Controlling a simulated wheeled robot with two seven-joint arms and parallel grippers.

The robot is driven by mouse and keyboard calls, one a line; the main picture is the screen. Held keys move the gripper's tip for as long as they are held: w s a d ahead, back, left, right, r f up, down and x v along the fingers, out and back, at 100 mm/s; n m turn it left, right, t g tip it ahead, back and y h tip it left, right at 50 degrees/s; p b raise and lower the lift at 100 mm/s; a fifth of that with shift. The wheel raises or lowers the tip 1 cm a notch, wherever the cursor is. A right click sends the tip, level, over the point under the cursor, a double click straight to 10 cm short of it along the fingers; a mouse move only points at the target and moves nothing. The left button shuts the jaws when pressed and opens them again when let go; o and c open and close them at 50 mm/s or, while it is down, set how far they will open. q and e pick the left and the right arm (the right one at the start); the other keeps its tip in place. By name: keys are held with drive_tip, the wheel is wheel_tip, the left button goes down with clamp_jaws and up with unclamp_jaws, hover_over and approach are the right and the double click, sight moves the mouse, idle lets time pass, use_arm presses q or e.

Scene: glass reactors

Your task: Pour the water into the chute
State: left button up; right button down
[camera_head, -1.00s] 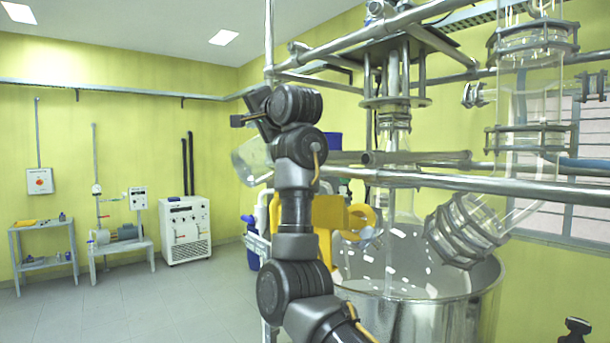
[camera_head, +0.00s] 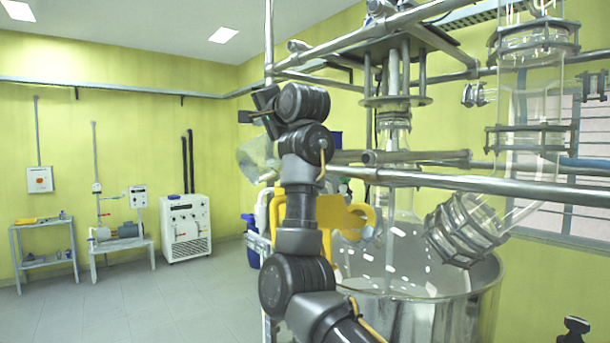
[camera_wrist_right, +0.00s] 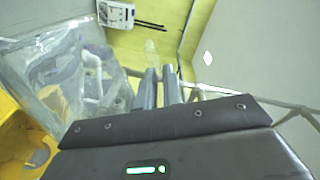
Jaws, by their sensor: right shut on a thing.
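My right arm rises through the middle of the head view, and its gripper (camera_head: 262,112) is high up, partly hidden by the wrist. The gripper is shut on a clear container (camera_head: 256,160), which hangs tilted just below it. In the right wrist view, the fingers (camera_wrist_right: 161,88) are close together and a large clear shape (camera_wrist_right: 62,75) fills the left side. I cannot make out a water level. A yellow curved part (camera_head: 325,213) stands behind my arm, beside the steel vessel. I cannot tell whether this is the chute.
The open steel vessel (camera_head: 420,315) stands at the lower right, with a clamped glass elbow (camera_head: 463,230) over it. Metal rails (camera_head: 480,185) cross above the vessel. A white cabinet (camera_head: 186,228) stands at the far wall. The floor at left is clear.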

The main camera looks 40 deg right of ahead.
drive_tip(key=shift+s+d+r+m+p, duration=0.1)
drive_tip(key=shift+d+r+m+p, duration=0.4)
drive_tip(key=shift+d+r+p, duration=0.1)
idle(1.1)
drive_tip(key=shift+d+r+m+p, duration=0.3)
drive_tip(key=shift+d+r+p, duration=0.1)
drive_tip(key=shift+d, duration=0.3)
idle(0.5)
idle(0.4)
drive_tip(key=shift+d+r+m+p, duration=0.4)
drive_tip(key=shift+m+p, duration=0.1)
drive_tip(key=shift+p, duration=0.1)
